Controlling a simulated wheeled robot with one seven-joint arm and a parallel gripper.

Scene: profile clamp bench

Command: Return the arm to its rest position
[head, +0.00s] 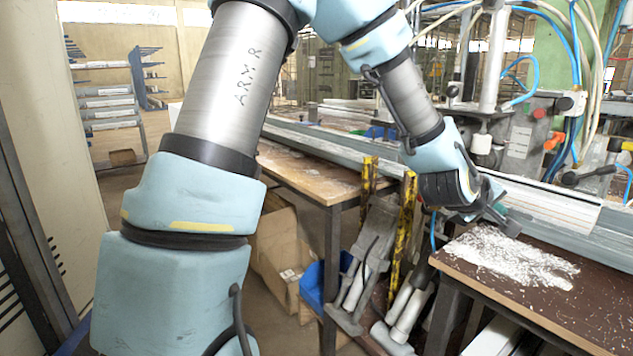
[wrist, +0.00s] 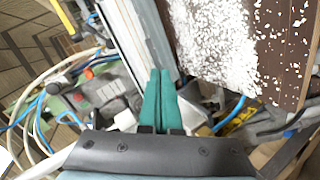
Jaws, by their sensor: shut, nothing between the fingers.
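My arm reaches from the left of the head view across the top and bends down toward the bench at the right. My gripper (head: 503,222) is at the front edge of the long metal profile, beside the pile of white shavings (head: 515,258). In the wrist view, my gripper (wrist: 160,74) shows two green fingers shut together with nothing between them. The fingers point along the profile, with the shavings (wrist: 215,45) to their right. I cannot tell whether the fingertips touch the profile.
A metal profile (head: 560,208) runs along the brown bench (head: 485,284). A clamp machine with hoses (head: 520,130) stands behind it at the right. Below are yellow-black posts (head: 403,232), a blue bin (head: 313,285) and cardboard boxes (head: 280,250). A shelf rack (head: 108,105) stands at the back left.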

